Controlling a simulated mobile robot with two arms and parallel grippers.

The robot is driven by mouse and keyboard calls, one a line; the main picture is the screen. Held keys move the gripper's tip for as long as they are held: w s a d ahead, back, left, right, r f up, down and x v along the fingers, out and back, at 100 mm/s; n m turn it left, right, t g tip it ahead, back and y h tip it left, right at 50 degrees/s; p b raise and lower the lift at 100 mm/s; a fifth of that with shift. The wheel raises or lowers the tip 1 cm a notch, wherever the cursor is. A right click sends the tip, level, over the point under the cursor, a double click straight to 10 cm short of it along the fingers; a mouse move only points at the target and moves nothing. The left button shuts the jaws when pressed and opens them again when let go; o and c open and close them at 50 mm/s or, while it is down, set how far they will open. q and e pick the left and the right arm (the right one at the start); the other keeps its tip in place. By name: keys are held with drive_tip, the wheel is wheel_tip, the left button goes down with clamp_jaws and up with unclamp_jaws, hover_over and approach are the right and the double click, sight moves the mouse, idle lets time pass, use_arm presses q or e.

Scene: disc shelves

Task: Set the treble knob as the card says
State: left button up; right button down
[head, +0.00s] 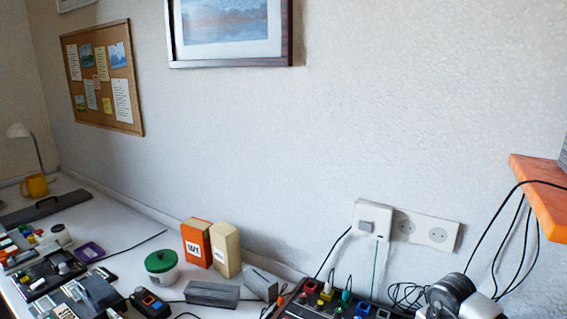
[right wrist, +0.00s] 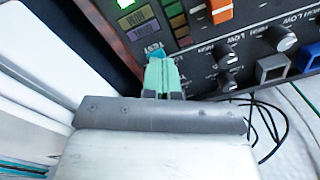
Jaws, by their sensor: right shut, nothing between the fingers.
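My right gripper (right wrist: 162,66) is shut and empty, its pale green fingertips together. In the right wrist view they are at a dark control panel (right wrist: 190,60), by a teal button (right wrist: 156,53) under upside-down lettering like "TEST". I cannot tell whether they touch it. Black knobs (right wrist: 228,53) with white marks sit to the right, near lettering like "LOW". I cannot tell which knob is the treble one. The panel also shows at the bottom of the head view (head: 322,312), partly cut off. No card is readable; papers hang on a corkboard (head: 134,72). My left gripper is not in view.
An orange slider cap (right wrist: 220,12) and a lit green square (right wrist: 125,3) are on the panel. Black cables (right wrist: 268,128) hang beside it. A green-lidded jar (head: 161,268), an orange box (head: 196,243) and a cream box (head: 226,249) stand left of the panel.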

drive_tip(key=shift+w+a+f+b, duration=0.35)
drive_tip(key=shift+w+a+f, duration=0.1)
drive_tip(key=shift+a+f, duration=0.2)
drive_tip(key=shift+r, duration=0.1)
drive_tip(key=shift+a+b, duration=0.2)
drive_tip(key=shift+b, duration=0.1)
drive_tip(key=shift+w+a+r+p, duration=0.1)
drive_tip(key=shift+r+p, duration=0.3)
drive_tip(key=shift+r, duration=0.05)
drive_tip(key=r+p, duration=0.2)
drive_tip(key=r, duration=0.1)
drive_tip(key=r+p, duration=0.1)
drive_tip(key=r, duration=0.1)
drive_tip(key=shift+w, duration=0.25)
drive_tip(key=shift+r, duration=0.1)
drive_tip(key=shift+w, duration=0.1)
